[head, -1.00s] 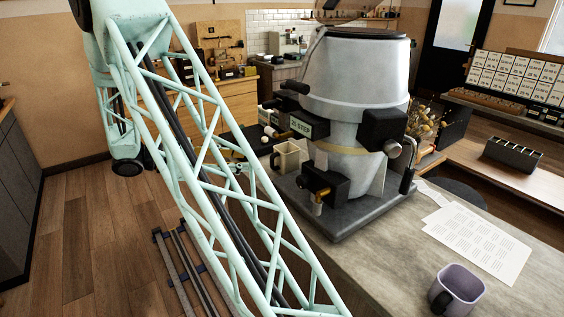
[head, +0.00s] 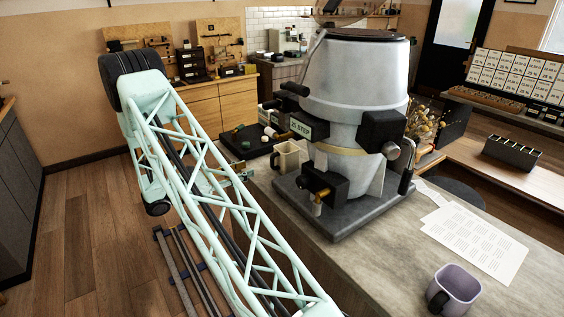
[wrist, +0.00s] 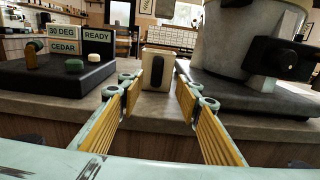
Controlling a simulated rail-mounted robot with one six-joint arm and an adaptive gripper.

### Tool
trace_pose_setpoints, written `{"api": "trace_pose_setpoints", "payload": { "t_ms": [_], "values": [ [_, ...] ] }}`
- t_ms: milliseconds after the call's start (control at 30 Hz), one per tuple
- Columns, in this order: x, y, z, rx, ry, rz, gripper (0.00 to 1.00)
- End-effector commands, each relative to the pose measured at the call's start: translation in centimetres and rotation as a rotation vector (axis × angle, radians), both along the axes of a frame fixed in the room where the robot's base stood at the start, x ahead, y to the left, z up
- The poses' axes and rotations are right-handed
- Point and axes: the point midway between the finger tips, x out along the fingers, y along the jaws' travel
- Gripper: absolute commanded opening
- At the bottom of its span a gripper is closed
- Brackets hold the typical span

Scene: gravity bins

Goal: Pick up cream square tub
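The cream square tub (head: 291,155) stands upright on the grey counter, left of the big grey machine; its dark handle shows in the wrist view, where the tub (wrist: 147,72) is straight ahead. My gripper (wrist: 158,92) is open and empty, with its yellow-padded fingers spread to either side of the tub's line. The tub appears just beyond the fingertips, and I see no contact. In the head view my gripper is small and partly hidden by my arm's lattice.
The grey machine (head: 357,80) on its dark base stands close right of the tub. A dark tray (wrist: 60,78) with small round pieces and labels reading "30 DEG", "CEDAR" and "READY" is on the left. A lavender mug (head: 461,285) and papers (head: 478,240) lie farther right.

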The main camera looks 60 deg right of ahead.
Motion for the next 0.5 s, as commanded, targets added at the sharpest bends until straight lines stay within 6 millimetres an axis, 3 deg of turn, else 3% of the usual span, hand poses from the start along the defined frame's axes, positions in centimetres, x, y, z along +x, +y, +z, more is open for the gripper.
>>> {"api": "trace_pose_setpoints", "payload": {
  "t_ms": [500],
  "values": [
    [0.19, -0.29, -0.53, -0.005, 0.012, 0.007, 0.32]
  ]
}}
